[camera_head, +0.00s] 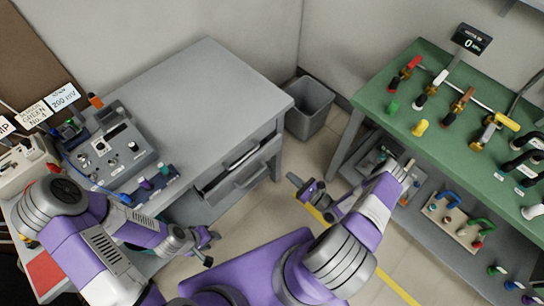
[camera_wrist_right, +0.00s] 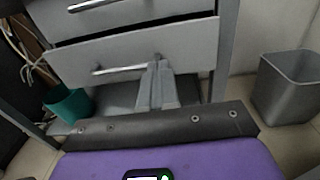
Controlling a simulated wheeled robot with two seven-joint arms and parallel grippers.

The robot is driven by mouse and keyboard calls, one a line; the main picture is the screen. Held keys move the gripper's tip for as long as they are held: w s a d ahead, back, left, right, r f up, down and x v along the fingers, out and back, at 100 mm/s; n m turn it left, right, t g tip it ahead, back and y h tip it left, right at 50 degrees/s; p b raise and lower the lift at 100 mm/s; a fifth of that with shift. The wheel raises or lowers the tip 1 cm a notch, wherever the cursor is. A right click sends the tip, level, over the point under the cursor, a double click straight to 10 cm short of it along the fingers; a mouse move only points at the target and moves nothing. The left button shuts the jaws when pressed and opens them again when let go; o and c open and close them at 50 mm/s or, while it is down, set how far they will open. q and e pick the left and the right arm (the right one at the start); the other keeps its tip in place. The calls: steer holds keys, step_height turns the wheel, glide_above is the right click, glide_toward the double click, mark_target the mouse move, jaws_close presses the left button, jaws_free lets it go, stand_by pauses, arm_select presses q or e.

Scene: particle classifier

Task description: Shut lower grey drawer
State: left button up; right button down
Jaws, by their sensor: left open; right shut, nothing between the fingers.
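The grey cabinet under the table has two drawers on its front. The lower grey drawer (camera_head: 245,178) is pulled partly out, and its dark inside shows behind the front. Its bar handle also shows in the right wrist view, on the lower drawer front (camera_wrist_right: 190,48). The upper drawer (camera_wrist_right: 150,12) sits above it and looks closed. Contact cannot be told. My left gripper (camera_head: 208,245) is open and empty, left of my base.
A grey bin (camera_head: 310,105) stands right of the cabinet. A green workbench (camera_head: 440,130) with tools and a lower shelf is at the right. Control boxes (camera_head: 110,145) stand on the grey table's left part. A teal container (camera_wrist_right: 70,105) is under the cabinet's left side.

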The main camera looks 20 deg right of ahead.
mark_target(265, 150)
steer(key=x, duration=0.4)
steer(key=b+x, duration=0.1)
steer(key=x, duration=0.4)
steer(key=d+b+x, duration=0.1)
steer(key=x, duration=0.3)
steer(key=shift+w+r, duration=0.1)
steer(key=shift+w, duration=0.45)
arm_select(q)
step_height(265, 150, down, 2)
steer(key=shift+f, duration=0.2)
